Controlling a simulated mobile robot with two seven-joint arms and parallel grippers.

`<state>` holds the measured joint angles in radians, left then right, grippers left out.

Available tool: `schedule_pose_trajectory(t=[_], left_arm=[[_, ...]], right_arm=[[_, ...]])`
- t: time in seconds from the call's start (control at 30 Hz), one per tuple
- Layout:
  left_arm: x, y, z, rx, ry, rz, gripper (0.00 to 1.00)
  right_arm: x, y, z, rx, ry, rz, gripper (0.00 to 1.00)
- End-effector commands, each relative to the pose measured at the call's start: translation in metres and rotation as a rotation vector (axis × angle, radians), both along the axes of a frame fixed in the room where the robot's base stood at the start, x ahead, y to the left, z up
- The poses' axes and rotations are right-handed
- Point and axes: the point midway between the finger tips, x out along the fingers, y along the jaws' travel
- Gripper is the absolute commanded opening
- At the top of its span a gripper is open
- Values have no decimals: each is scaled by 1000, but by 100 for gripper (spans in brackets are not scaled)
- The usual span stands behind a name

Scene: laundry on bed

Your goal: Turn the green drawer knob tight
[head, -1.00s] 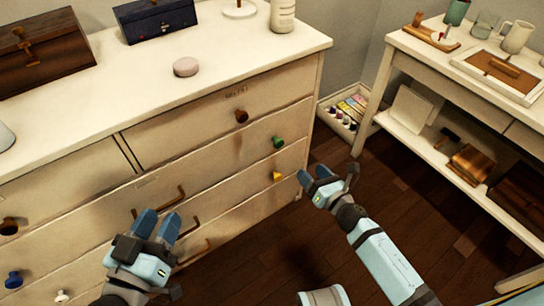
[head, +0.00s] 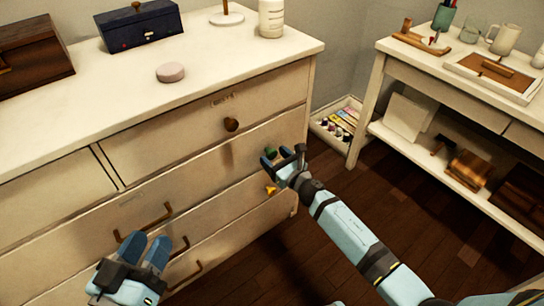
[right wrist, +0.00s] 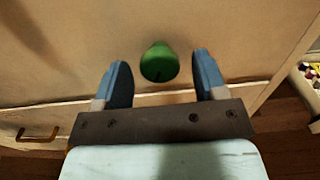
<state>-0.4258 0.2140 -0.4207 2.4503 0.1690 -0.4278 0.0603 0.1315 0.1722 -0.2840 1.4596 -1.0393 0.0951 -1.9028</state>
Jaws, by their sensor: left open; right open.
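The green drawer knob (head: 271,152) sits on the right part of a cream dresser's drawer front, partly covered by my right gripper (head: 284,161) in the head view. In the right wrist view the green knob (right wrist: 159,63) shows whole, between and slightly beyond the fingertips of my open right gripper (right wrist: 160,68). Gaps show between the knob and both fingers. My left gripper (head: 146,250) is open and empty, in front of the dresser's lower drawers at the lower left.
A yellow knob (head: 270,190) is just below the green one, and a brown knob (head: 231,124) is above left. Brass handles (head: 144,222) stick out near my left gripper. A tray of small bottles (head: 338,122) lies on the floor beside the dresser. A side table (head: 380,80) stands at right.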

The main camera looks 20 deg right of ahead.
Motion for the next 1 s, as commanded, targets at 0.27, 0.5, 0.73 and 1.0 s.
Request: schedule_pose_trajectory(t=[0.27, 0.5, 0.73, 1.0], left_arm=[[0, -1, -6, 8, 18, -6, 43], [0, -1, -5, 8, 15, -6, 43], [0, 0, -5, 9, 15, -6, 43], [0, 0, -4, 9, 13, -5, 43]], right_arm=[[15, 5, 0, 1, 1, 0, 65], [15, 5, 0, 1, 1, 0, 58], [15, 5, 0, 1, 1, 0, 16], [15, 5, 0, 28, 10, 0, 16]])
